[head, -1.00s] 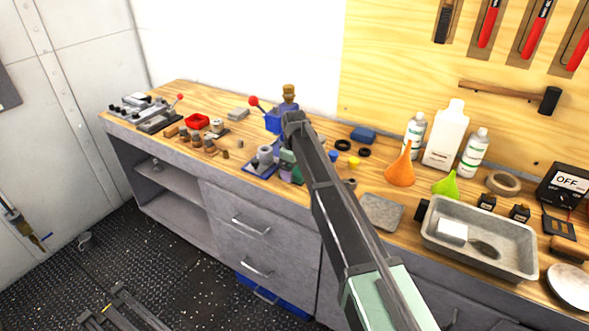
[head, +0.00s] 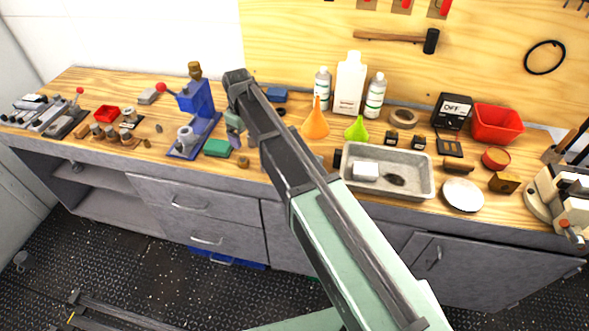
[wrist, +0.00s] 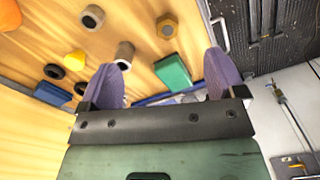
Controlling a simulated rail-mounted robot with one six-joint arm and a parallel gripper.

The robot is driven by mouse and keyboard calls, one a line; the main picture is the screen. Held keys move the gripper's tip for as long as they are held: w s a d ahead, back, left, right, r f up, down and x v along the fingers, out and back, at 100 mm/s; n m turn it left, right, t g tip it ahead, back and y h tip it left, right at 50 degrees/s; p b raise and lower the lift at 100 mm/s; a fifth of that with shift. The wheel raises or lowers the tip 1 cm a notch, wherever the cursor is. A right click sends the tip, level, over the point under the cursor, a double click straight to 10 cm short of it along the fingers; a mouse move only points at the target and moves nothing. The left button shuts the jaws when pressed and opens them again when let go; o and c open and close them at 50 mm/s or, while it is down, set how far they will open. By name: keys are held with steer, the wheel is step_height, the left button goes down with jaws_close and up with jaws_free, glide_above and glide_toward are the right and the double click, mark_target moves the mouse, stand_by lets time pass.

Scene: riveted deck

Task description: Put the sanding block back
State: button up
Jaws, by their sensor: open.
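My gripper (head: 236,135) is above the bench, right of the blue press, with its fingers partly hidden by my arm in the head view. In the wrist view my gripper (wrist: 164,70) has its two purple fingers apart with nothing held between them. A green block (head: 217,147) lies on the bench just left of my gripper; it also shows in the wrist view (wrist: 173,72), beyond the gap between the fingers. A blue block (head: 277,95) lies farther back, also in the wrist view (wrist: 52,93). I cannot tell for certain which block is the sanding block.
The blue press (head: 197,108) with a red-knobbed lever stands close on the left. Hex nuts and small cylinders lie around the green block. A grey tray (head: 425,190), an orange funnel (head: 315,125) and bottles (head: 350,85) are to the right.

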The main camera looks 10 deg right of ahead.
steer(key=s+d+m, duration=0.4)
steer(key=s+d, duration=0.2)
steer(key=s, duration=0.6)
steer(key=s+d+m, duration=0.4)
steer(key=s+d, duration=0.3)
steer(key=s, duration=0.5)
steer(key=shift+w, duration=0.1)
